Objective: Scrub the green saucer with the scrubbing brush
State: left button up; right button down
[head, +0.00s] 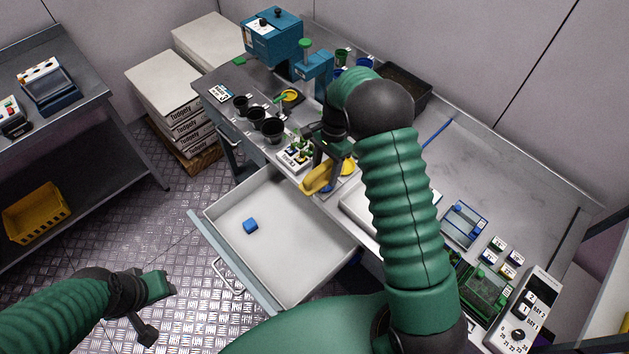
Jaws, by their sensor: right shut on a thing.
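No green saucer can be made out for certain. A yellow round dish (291,96) with something green at it stands farther back on the bench. My right forearm hides part of the bench. My left gripper (153,308) is at the lower left, over the floor, with its fingers apart and nothing between them.
Black pots (272,131) line the bench's left part. A blue machine (273,40) and a dark tray (405,85) stand behind. The bench's right part has bare room.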

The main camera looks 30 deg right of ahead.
jog(key=w+d+r+m+t+h+p, duration=0.15)
jog(key=d+m+p, duration=0.25)
jog(key=d+m, duration=0.4)
jog(key=w+d+r+m+t+p, duration=0.1)
jog(key=w+d+m+p, duration=0.25)
jog(key=d+m, duration=0.4)
jog(key=w+d+r+m+t+h+p, duration=0.15)
jog(key=d+m+p, duration=0.3)
jog(key=m, duration=0.65)
notch_tip(320, 180, down, 6)
jog(key=d+b, duration=0.1)
jog(key=b, duration=0.2)
jog(key=shift+w+d+y, duration=0.15)
jog(key=shift+w+y, duration=0.1)
jog(key=shift+y, duration=0.15)
